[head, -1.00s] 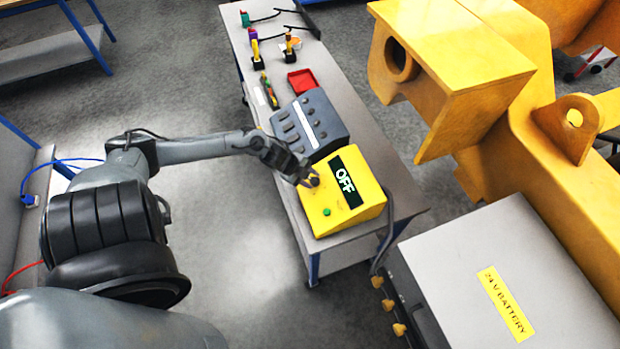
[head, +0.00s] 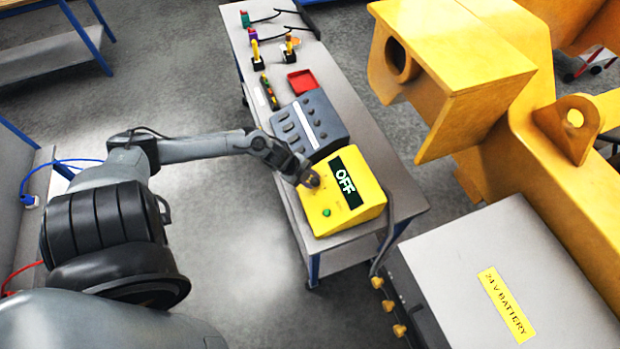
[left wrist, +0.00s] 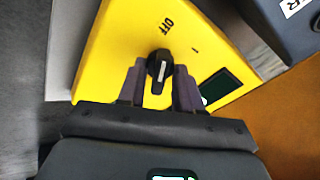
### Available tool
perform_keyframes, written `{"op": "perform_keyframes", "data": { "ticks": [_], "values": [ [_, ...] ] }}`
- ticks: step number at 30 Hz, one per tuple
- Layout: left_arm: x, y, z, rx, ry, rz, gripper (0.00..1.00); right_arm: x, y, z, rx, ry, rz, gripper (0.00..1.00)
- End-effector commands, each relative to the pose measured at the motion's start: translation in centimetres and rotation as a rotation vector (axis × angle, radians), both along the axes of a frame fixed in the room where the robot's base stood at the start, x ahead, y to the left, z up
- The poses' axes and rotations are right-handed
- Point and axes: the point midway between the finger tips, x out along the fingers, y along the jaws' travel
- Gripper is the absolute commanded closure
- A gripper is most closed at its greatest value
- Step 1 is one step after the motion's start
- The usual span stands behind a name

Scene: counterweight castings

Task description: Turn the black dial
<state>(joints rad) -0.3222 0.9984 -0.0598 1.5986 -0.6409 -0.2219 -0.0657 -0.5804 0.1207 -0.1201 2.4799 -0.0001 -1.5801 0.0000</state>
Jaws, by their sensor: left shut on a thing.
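The black dial (left wrist: 159,66) sits on the sloped face of a yellow box (head: 358,205). In the left wrist view its white pointer mark shows, and the word OFF is printed on the face near it. My left gripper (left wrist: 159,85) is shut on the dial, one finger on each side. In the head view the left gripper (head: 308,179) reaches the box from the left and mostly hides the dial. The box's display (head: 346,183) reads OFF. A green button (head: 327,212) is on the same face. My right gripper is not in view.
A grey control box (head: 310,124) stands beside the yellow box on the narrow bench (head: 405,190). A red tray (head: 301,80) and small levers are farther back. A large yellow machine (head: 470,80) and a 24 V battery box (head: 510,270) stand to the right.

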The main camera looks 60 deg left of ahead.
Motion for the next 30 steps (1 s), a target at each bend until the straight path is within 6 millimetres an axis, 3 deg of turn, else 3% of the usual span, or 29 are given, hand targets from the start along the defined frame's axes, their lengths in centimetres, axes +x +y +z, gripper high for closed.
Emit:
{"op": "perform_keyframes", "data": {
  "ticks": [17, 30],
  "values": [
    [0.1, 0.0, -0.1, 0.23, -0.029, -0.419, 0.96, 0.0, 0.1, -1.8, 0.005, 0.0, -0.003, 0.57],
    [0.2, 0.0, -0.2, 0.433, -0.056, -0.783, 0.96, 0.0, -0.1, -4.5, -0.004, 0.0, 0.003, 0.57]
  ]
}}
